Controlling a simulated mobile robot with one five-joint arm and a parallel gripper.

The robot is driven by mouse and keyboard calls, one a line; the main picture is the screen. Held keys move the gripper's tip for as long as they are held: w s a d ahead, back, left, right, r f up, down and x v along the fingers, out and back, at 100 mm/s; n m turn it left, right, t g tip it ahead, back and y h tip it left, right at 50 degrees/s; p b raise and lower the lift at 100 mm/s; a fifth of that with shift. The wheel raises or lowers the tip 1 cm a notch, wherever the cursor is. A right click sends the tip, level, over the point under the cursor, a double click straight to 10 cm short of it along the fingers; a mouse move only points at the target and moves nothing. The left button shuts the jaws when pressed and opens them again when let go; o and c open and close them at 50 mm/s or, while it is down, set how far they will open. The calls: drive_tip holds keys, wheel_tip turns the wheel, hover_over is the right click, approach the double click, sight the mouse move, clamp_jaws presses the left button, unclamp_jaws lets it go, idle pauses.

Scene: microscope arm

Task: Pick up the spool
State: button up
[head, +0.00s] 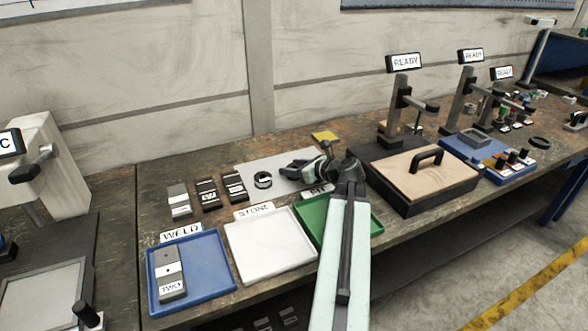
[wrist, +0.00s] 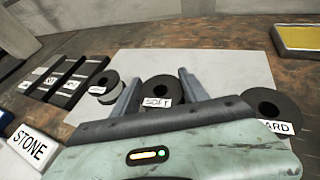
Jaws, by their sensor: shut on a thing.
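In the wrist view, my gripper (wrist: 159,82) has its two fingers on either side of a dark spool (wrist: 160,88) labelled SOFT and is shut on it. The spool is at the light grey sheet; I cannot tell whether it touches it. A second spool (wrist: 106,84), with a pale label hard to read, stands just left of the left finger. A third dark spool (wrist: 268,102), its label partly hidden and ending in ARD, is at the right. In the head view, my gripper (head: 300,169) is over the grey sheet, and one spool (head: 263,180) shows left of it.
The grey sheet (head: 262,165) lies on the worn bench. Several dark labelled blocks (head: 208,194) stand left of it. Blue (head: 205,252), white (head: 268,262) and green (head: 312,222) trays line the front. A dark case with a wooden lid (head: 410,178) stands to the right.

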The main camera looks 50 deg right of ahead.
wheel_tip(320, 180, up, 10)
drive_tip(key=p, duration=0.8)
drive_tip(key=shift+f+p, duration=0.2)
drive_tip(key=shift+p, duration=0.2)
